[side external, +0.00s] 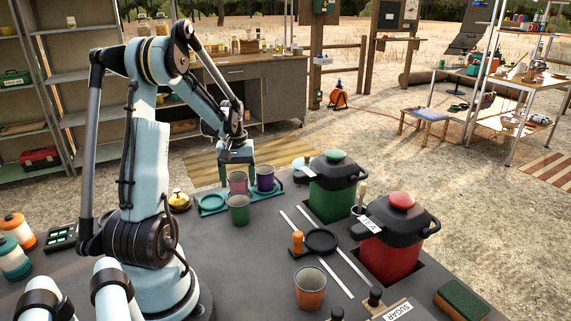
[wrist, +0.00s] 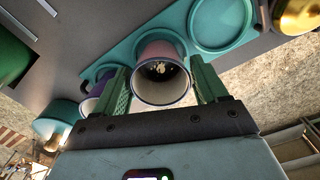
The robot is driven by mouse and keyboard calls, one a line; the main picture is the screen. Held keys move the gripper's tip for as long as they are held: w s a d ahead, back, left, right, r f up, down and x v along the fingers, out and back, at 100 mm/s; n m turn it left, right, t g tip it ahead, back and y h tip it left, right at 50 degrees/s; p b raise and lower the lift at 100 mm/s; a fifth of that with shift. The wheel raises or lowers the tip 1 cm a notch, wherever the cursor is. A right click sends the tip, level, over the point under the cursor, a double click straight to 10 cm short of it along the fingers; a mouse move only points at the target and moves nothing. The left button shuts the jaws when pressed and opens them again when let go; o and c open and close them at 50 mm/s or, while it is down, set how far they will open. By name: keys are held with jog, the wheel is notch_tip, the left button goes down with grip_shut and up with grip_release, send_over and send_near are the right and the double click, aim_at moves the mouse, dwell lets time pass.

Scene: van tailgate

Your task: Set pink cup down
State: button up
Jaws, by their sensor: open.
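The pink cup (side external: 238,181) stands upright at the teal tray (side external: 211,203), beside the purple cup (side external: 265,178). My gripper (side external: 237,165) is directly above and around the pink cup, pointing down. In the wrist view the pink cup (wrist: 161,72) sits between my two green fingers (wrist: 157,78), which are apart with a gap showing beside the cup. Small pale specks show inside it. The teal tray (wrist: 184,41) lies under it, with an empty round place (wrist: 222,22) next to it. Whether the cup's base is fully seated is hidden.
A green cup (side external: 239,209) stands close in front of the pink cup. A green pot (side external: 333,187) and a red pot (side external: 393,245) sit in the counter to the right. A brass-coloured object (side external: 179,199) is left of the tray. An orange cup (side external: 310,287) stands at the front.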

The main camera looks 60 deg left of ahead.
notch_tip(320, 180, up, 11)
jog(key=w+d+r+m+t+y, duration=0.1)
jog(key=w+d+m+t, duration=0.15)
jog(key=d, duration=0.65)
jog(key=w+d+r+m+t, duration=0.1)
jog(key=w+d+m, duration=0.3)
jog(key=d, duration=0.4)
jog(key=s+d+f+m+t, duration=0.1)
jog(key=d+m+t, duration=0.1)
jog(key=d, duration=0.5)
jog(key=s+d+f+m+t+h, duration=0.1)
jog(key=d+m, duration=0.4)
jog(key=d, duration=0.3)
jog(key=shift+f+t, duration=0.35)
jog(key=shift+s, duration=0.1)
